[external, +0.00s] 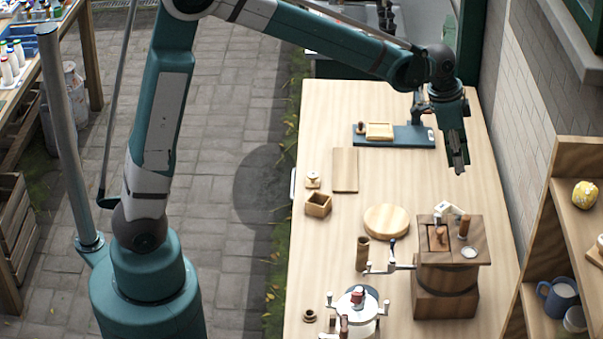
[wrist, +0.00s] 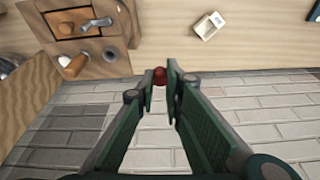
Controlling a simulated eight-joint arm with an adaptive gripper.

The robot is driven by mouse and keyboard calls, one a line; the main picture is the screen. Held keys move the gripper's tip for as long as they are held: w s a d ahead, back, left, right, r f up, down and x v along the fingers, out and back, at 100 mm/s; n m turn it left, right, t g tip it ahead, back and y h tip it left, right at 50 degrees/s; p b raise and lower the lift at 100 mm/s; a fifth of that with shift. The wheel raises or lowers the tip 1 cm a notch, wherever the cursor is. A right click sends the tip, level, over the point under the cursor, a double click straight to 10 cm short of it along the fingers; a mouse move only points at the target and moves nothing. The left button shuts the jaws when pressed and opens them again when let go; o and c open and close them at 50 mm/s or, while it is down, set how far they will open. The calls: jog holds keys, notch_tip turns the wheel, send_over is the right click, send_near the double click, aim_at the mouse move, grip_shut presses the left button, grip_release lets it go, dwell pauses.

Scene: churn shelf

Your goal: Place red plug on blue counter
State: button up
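A small round red plug (wrist: 160,76) shows in the wrist view, between my fingertips. My gripper (wrist: 163,76) looks shut on it with a narrow gap, high over the wall side of the bench. In the external view my gripper (external: 459,166) points down, and the plug cannot be made out there. A flat dark blue counter (external: 410,136) lies at the far end of the bench, with a pale wooden tray and a small wooden knob on it. Its edge may be the dark blue corner in the wrist view (wrist: 314,14).
A wooden churn box (external: 447,285) with a crank stands at the near right of the bench (external: 330,115). A white pot (external: 358,304) with a red top is in front. A round board (external: 386,221) lies mid-bench. The brick wall (external: 500,130) and shelves bound the right.

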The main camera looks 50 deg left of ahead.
jog(key=w+a+f+n+b, duration=0.1)
jog(key=w+a+f, duration=0.3)
jog(key=a, duration=0.6)
jog(key=w+a+f+n+y, duration=0.1)
jog(key=w+a+f+n, duration=0.1)
jog(key=w+a, duration=0.6)
jog(key=w+a+f+n+b, duration=0.1)
jog(key=w+a+f, duration=0.2)
jog(key=a, duration=0.9)
jog(key=a+f+n+b, duration=0.1)
jog(key=a+f, duration=0.4)
jog(key=a, duration=1.2)
jog(key=a+f+n+t+y+b, duration=0.1)
jog(key=a+f, duration=0.4)
jog(key=a, duration=1.2)
jog(key=shift+w+a+f+n, duration=0.15)
jog(key=shift+w+n, duration=0.3)
jog(key=shift+n, duration=0.35)
jog(key=shift+f, duration=0.15)
jog(key=shift+f, duration=3)
jog(key=shift+f, duration=1.85)
